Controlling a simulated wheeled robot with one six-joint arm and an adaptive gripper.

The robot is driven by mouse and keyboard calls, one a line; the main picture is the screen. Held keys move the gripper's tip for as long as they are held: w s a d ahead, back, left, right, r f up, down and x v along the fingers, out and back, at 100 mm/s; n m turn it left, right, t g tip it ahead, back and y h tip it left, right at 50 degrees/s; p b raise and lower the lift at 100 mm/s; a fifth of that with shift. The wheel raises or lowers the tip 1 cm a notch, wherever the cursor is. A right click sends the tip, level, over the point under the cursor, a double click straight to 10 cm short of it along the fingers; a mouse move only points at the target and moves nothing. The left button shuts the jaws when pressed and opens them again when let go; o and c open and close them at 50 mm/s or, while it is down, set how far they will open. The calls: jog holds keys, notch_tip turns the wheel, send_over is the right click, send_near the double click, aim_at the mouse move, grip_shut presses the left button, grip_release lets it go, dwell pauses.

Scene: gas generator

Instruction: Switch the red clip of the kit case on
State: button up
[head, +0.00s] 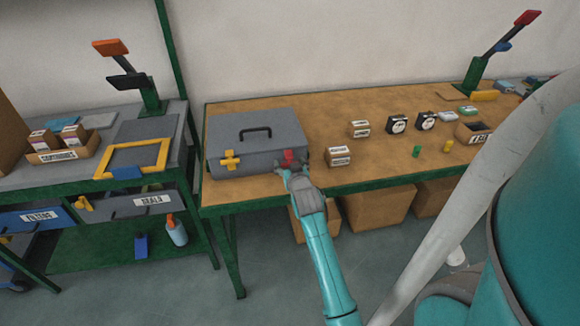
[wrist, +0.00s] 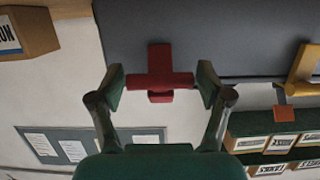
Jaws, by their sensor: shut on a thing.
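The grey kit case (head: 278,122) stands shut on the wooden bench, with a black handle on its lid. The red clip (head: 288,156) is on its front, at the right; a yellow clip (head: 230,160) is at the left. My gripper (head: 289,170) is at the red clip. In the wrist view the red clip (wrist: 160,64) is cross-shaped, and my gripper (wrist: 161,84) has a finger at each end of its crossbar, shut on it. The yellow clip (wrist: 305,63) shows at the right edge there. The clip's inner parts are hidden.
Small boxes (head: 339,157) and round gauges (head: 397,124) stand on the bench right of the case. A grey side table (head: 186,128) with a yellow frame (head: 136,157) is at the left. Cardboard boxes (head: 372,207) sit under the bench.

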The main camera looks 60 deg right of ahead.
aim_at(288, 152)
jog(key=g+y, duration=0.1)
jog(key=r+g+y, duration=0.1)
jog(key=d+r+g+y, duration=0.1)
jog(key=shift+w+r+y, duration=0.1)
jog(key=shift+w+y, duration=0.3)
jog(key=shift+w+d+r+g+y, duration=0.15)
jog(key=shift+w+d+g+y, duration=0.1)
jog(key=shift+g+y, duration=0.5)
jog(key=shift+w+d+r+g+y, duration=0.1)
jog(key=shift+w+d+g+y, duration=0.1)
jog(key=shift+g+y, duration=0.55)
jog(key=o, duration=1.1)
jog(key=v, duration=0.7)
jog(key=shift+r, duration=0.3)
jog(key=shift+f, duration=0.1)
